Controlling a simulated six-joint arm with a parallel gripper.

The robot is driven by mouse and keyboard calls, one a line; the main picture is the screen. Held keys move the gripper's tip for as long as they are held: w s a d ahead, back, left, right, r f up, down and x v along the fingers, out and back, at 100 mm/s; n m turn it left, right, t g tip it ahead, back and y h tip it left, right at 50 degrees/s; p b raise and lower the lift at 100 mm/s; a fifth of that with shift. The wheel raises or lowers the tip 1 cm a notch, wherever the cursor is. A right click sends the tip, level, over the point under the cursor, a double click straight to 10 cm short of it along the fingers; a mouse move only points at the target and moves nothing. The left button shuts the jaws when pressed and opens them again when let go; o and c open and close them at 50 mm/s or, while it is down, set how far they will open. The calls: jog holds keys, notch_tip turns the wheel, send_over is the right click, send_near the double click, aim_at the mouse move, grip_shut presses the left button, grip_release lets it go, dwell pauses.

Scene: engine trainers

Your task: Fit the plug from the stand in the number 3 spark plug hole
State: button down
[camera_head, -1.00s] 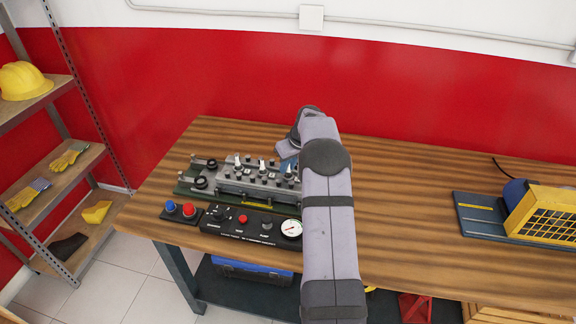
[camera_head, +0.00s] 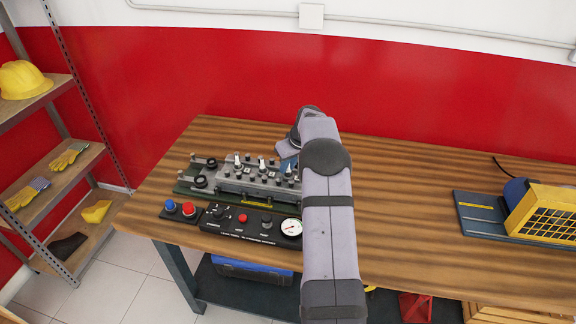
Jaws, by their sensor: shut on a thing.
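The engine trainer's grey cylinder head (camera_head: 232,186) lies on a green base on the bench, left of my arm. Several dark posts and white-tipped spark plugs stand up along it, among them one at the left (camera_head: 237,162) and one in the middle (camera_head: 262,165). Another pale tip (camera_head: 289,170) shows close to my arm. My arm covers the right end of the head, and my wrist (camera_head: 288,149) is above that end. My gripper's fingers and whatever they hold are hidden. I cannot make out the number 3 hole or the plug stand.
A black control panel (camera_head: 252,226) with knobs and a round gauge (camera_head: 291,228) lies in front of the head. A small button box (camera_head: 180,210) is left of it. A yellow-grilled unit (camera_head: 545,215) stands at the right. The wooden bench (camera_head: 405,200) is clear between.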

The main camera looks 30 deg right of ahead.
jog(key=shift+f, duration=0.1)
dwell(0.3)
jog(key=c, duration=1.6)
grip_release()
jog(key=shift+c, duration=0.2)
jog(key=shift+o, duration=0.9)
jog(key=shift+d, duration=0.1)
jog(key=shift+r, duration=0.3)
jog(key=shift+o, duration=0.5)
jog(key=shift+w+d+r+p, duration=0.1)
jog(key=shift+d+r+p, duration=0.1)
jog(key=shift+r+p, duration=0.9)
jog(key=shift+a+r, duration=0.2)
jog(key=shift+r, duration=0.65)
jog(key=shift+a+r+p, duration=0.1)
jog(key=shift+r+p, duration=1.05)
jog(key=shift+r, duration=0.15)
